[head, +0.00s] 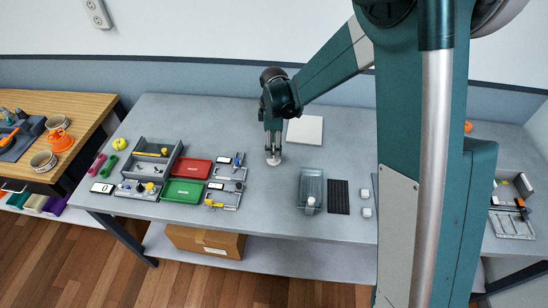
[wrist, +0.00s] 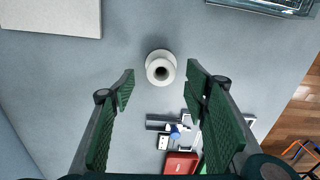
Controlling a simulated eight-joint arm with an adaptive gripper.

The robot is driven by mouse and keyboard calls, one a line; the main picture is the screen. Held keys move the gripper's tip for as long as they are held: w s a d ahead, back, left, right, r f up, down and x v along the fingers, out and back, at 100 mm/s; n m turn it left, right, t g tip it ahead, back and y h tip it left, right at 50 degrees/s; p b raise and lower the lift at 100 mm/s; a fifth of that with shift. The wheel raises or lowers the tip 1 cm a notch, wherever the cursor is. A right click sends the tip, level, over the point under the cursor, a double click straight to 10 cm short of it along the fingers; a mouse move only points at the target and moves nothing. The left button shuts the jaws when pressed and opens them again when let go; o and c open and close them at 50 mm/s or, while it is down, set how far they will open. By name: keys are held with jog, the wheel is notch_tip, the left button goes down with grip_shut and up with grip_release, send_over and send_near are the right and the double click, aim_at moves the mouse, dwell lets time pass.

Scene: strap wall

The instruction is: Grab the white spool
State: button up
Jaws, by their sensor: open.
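The white spool (head: 273,161) stands on the grey table (head: 260,210), just under my gripper (head: 273,148) in the head view. In the wrist view the spool (wrist: 160,66) shows end-on with a dark centre hole. My gripper's green-padded fingers (wrist: 160,80) are spread apart, with nothing held between them. The fingertips appear on either side of the spool in the picture. I cannot tell how far they are above it.
A white flat block (head: 305,130) lies behind the spool. A red tray (head: 191,168) and a green tray (head: 183,191) lie to the left. A clear bin (head: 311,183) and a black mat (head: 339,198) lie to the right. The table around the spool is bare.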

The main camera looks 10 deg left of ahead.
jog(key=shift+s+f, duration=0.1)
jog(key=shift+f, duration=2.45)
jog(key=c, duration=1)
